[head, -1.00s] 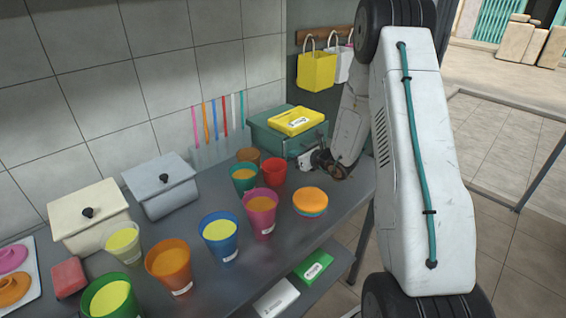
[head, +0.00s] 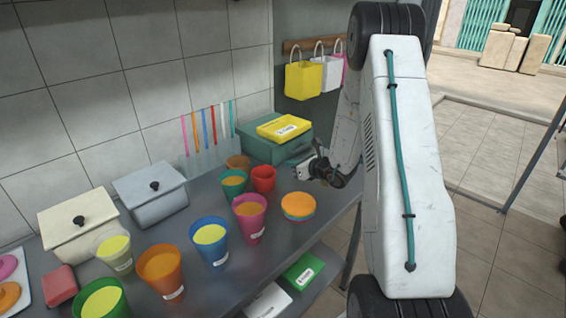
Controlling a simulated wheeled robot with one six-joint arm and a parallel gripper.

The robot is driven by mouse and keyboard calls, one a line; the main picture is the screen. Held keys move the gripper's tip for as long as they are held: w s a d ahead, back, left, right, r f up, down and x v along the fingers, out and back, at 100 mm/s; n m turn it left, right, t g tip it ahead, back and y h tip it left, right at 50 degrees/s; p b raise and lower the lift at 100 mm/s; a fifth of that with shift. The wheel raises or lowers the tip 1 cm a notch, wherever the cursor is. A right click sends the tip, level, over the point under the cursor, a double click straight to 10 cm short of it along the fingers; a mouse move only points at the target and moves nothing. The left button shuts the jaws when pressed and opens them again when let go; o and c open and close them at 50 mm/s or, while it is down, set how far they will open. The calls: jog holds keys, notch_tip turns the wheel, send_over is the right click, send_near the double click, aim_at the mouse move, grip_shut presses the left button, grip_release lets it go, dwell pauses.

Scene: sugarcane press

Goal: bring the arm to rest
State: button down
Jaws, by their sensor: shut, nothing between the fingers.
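My gripper (head: 299,173) is shut and empty at the far right end of the grey counter. It hangs over the counter edge side, just right of the red cup (head: 263,179) and in front of the green box (head: 262,142) with the yellow packet on it. The orange-topped stack of lids or bowls (head: 298,206) lies on the counter below it. The fingertips are small and partly dark in the head view. My arm's large white link fills the right side of the view.
Several filled cups, such as the blue cup (head: 209,240) and the pink cup (head: 249,218), stand along the counter. A yellow bag (head: 303,80) hangs from a rail behind my arm. Open tiled floor (head: 490,155) lies to the right.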

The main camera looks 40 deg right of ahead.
jog(key=v, duration=0.8)
jog(key=shift+s+a, duration=0.1)
jog(key=shift+s, duration=0.05)
